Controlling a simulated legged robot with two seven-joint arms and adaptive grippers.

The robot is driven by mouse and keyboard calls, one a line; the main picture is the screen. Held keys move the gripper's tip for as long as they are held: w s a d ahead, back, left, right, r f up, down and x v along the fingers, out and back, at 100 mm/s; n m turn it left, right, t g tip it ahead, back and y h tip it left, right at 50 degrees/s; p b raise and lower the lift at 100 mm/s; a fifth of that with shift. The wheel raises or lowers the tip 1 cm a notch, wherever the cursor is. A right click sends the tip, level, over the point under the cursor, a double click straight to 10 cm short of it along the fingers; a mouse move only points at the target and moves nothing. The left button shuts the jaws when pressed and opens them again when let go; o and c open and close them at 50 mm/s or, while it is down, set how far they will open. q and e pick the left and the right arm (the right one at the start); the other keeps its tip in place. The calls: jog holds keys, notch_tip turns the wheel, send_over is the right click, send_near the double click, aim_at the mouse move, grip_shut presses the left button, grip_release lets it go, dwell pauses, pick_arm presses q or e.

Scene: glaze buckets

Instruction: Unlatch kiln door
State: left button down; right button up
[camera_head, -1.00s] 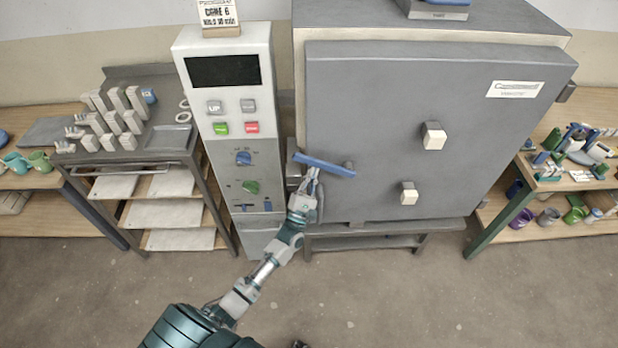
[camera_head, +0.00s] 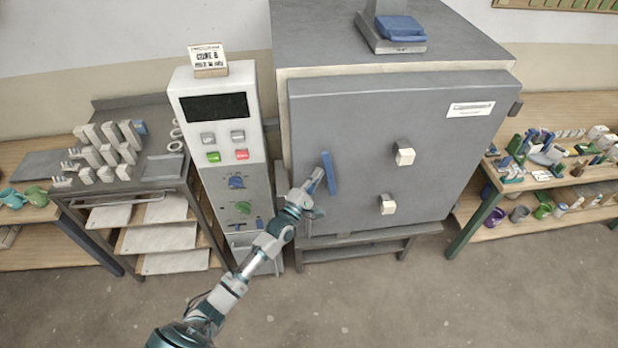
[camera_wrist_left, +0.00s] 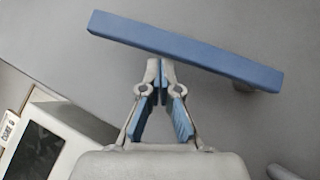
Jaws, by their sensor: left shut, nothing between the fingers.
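The grey kiln door (camera_head: 445,135) is closed against the kiln body. A blue latch handle (camera_head: 329,174) on its left part stands nearly upright, tilted slightly. My left gripper (camera_head: 316,176) is shut and empty, its fingertips right beside the handle's left side. In the left wrist view the blue latch handle (camera_wrist_left: 190,48) runs across just beyond the fingertips of my left gripper (camera_wrist_left: 161,66); I cannot tell whether they touch. My right gripper is not in view.
A control panel (camera_head: 222,150) with buttons and knobs stands left of the kiln. Two pale blocks (camera_head: 404,156) stick out from the door. A rack with shelves (camera_head: 165,236) is at the left, a cluttered workbench (camera_head: 560,207) at the right. The floor in front is clear.

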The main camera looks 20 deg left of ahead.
aim_at(331, 171)
pick_arm(q)
jog(key=shift+w+d+r, duration=0.25)
jog(key=shift+w+d, duration=0.05)
jog(key=shift+d, duration=0.25)
jog(key=shift+w+d+r, duration=0.25)
jog(key=shift+w+d, duration=0.1)
jog(key=shift+d, duration=0.25)
jog(key=shift+w+d+r, duration=0.25)
jog(key=shift+w+d, duration=0.05)
jog(key=shift+d, duration=0.25)
jog(key=shift+d, duration=0.1)
